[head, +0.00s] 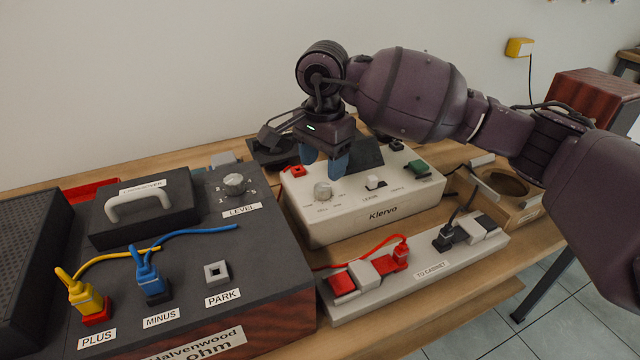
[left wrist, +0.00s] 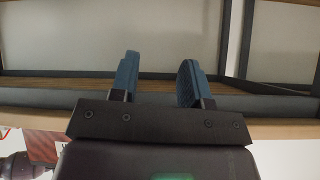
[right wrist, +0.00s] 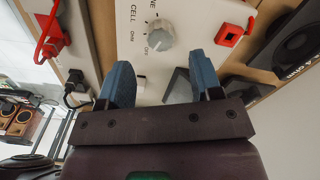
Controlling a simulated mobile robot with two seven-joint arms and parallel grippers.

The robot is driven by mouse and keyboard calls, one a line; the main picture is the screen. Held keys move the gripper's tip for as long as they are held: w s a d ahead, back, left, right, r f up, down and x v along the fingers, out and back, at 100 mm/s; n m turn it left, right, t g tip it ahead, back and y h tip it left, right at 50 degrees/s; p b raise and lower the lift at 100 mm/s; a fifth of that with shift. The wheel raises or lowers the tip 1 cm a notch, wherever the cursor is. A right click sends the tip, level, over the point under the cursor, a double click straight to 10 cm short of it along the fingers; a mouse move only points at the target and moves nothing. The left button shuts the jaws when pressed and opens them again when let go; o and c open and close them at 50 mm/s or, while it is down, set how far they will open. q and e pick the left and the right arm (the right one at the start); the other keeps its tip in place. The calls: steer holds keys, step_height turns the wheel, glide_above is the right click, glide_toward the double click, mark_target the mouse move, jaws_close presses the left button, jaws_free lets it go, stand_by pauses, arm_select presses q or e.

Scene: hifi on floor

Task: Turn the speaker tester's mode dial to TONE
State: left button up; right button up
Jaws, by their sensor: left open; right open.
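The speaker tester (head: 370,215) is a cream box marked Klervo on the wooden bench. Its grey mode dial (head: 323,191) is on the left of its top. In the right wrist view the dial (right wrist: 160,34) lies just beyond the fingertips, with CELL, OHM, OFF and a partly cut-off label around it; I cannot tell surely which its pointer faces. My right gripper (head: 323,160) is open and empty, above the tester's back left, apart from the dial. My left gripper (left wrist: 157,68) is open and empty, away from the bench's devices, and not in the head view.
A dark Halvenwood box (head: 205,275) with plugs, a handle and a LEVEL knob stands left of the tester. A power strip (head: 345,310) with red and black plugs lies in front. The tester's top also bears a red socket (right wrist: 229,35), a switch and a green socket.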

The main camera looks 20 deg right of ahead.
mark_target(322, 187)
step_height(322, 187, down, 5)
steer(key=shift+f+b, duration=0.2)
steer(key=shift+b, duration=0.3)
steer(key=c, duration=0.9)
